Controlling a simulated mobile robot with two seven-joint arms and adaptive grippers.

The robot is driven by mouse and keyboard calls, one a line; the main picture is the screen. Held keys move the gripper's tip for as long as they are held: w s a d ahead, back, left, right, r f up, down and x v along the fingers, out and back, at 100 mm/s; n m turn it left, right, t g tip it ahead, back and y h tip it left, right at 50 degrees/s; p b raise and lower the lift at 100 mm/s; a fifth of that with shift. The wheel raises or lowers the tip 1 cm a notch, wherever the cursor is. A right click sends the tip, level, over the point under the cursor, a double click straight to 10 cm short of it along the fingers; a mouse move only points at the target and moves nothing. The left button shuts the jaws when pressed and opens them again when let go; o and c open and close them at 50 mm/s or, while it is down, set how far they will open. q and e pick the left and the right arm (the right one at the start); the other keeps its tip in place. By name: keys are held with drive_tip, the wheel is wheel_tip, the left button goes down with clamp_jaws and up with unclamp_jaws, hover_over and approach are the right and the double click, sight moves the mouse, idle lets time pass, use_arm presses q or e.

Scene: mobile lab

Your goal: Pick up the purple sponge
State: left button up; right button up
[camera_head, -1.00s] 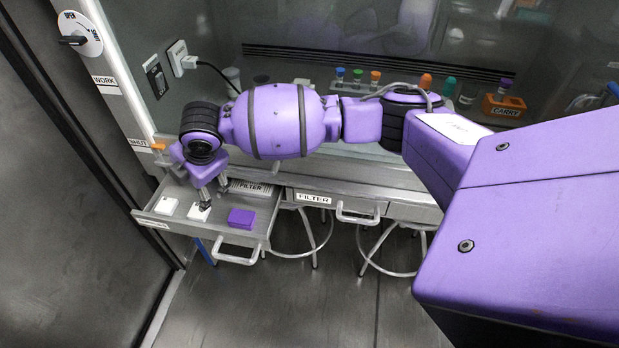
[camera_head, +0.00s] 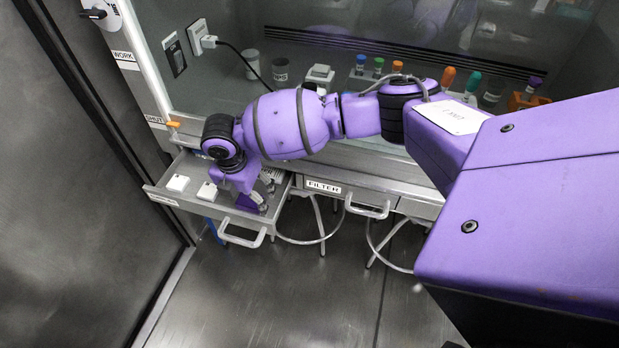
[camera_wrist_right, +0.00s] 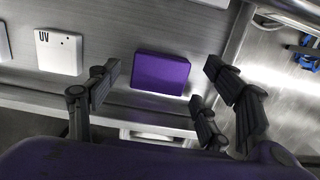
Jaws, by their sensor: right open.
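The purple sponge (camera_wrist_right: 160,73) lies flat on the floor of the open drawer (camera_head: 165,194). In the head view my right gripper and wrist mostly cover it, and only a dark purple bit (camera_head: 246,203) shows. My right gripper (camera_wrist_right: 152,100) is open and empty, with its fingers pointing down into the drawer. In the wrist view the sponge lies between the left finger and the two right fingers, slightly beyond the tips, with gaps on both sides. My left gripper is not in view.
Two white blocks lie left of the sponge; the nearer one, marked UV (camera_wrist_right: 58,52), is close to my left finger. The drawer's front wall and handle (camera_head: 243,236) lie on the near side. A closed drawer labelled FILTER (camera_head: 324,188) is to the right, with stools below.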

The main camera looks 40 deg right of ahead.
drive_tip(key=shift+f, duration=0.4)
drive_tip(key=shift+c, duration=0.5)
drive_tip(key=c, duration=0.8)
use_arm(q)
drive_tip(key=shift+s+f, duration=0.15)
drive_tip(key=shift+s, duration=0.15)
use_arm(e)
drive_tip(key=shift+c, duration=0.4)
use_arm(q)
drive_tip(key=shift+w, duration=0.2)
use_arm(e)
drive_tip(key=shift+r, duration=0.15)
